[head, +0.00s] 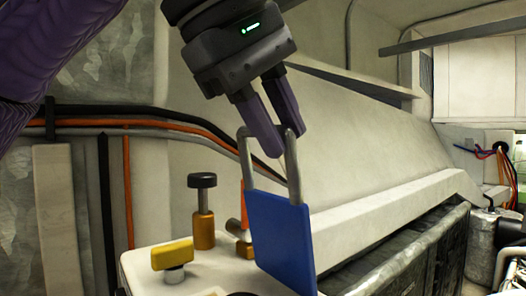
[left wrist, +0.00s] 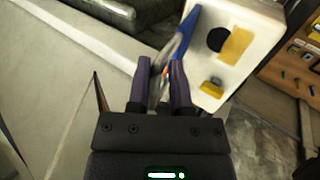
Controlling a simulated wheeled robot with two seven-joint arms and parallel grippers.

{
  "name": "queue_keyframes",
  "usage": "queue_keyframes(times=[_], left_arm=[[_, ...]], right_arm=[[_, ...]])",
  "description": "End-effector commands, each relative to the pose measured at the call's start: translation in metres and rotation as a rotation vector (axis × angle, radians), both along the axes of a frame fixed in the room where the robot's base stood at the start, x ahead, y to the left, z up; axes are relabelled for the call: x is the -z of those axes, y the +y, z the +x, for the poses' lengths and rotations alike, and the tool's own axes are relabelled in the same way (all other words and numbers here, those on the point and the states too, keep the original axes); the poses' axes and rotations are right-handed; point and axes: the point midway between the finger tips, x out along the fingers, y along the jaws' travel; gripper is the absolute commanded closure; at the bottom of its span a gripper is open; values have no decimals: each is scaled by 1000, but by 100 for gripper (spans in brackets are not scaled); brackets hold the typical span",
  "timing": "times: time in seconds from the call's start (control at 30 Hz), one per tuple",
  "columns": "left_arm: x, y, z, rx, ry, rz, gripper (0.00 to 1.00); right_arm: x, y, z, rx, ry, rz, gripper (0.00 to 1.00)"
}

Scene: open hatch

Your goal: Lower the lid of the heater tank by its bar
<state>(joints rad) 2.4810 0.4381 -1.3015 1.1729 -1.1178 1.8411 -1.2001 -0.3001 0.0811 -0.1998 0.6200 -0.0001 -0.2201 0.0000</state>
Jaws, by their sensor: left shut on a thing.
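The blue lid (head: 282,240) stands raised and steeply tilted over the pale top of the heater tank (head: 210,272). Its grey metal bar (head: 294,172) rises from the lid's upper edge. My left gripper (head: 280,143) reaches down from above and is shut on this bar near its top. In the left wrist view, the left gripper's fingers (left wrist: 160,72) close around the bar, and the blue lid (left wrist: 181,36) shows edge-on beyond them against the pale tank (left wrist: 252,22). My right gripper is in neither view.
On the tank are a yellow handle (head: 172,254) and an orange fitting with a black knob (head: 203,210). Black and orange cables (head: 140,128) run along the wall behind. A dark ribbed unit (head: 410,258) lies to the right.

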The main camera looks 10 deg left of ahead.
Motion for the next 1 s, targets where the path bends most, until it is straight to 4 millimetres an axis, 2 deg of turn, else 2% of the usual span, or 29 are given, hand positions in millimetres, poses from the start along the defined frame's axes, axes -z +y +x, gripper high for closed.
queue_keyframes(times=[0.2,0.53,0.8,1.0], left_arm=[[14,16,-20,0,-64,-50,100],[11,19,-25,-1,-75,-60,100],[31,36,-45,0,-143,-111,100],[27,38,-48,-1,-152,-119,100]], right_arm=[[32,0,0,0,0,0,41],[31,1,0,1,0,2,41],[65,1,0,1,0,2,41],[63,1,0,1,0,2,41]])
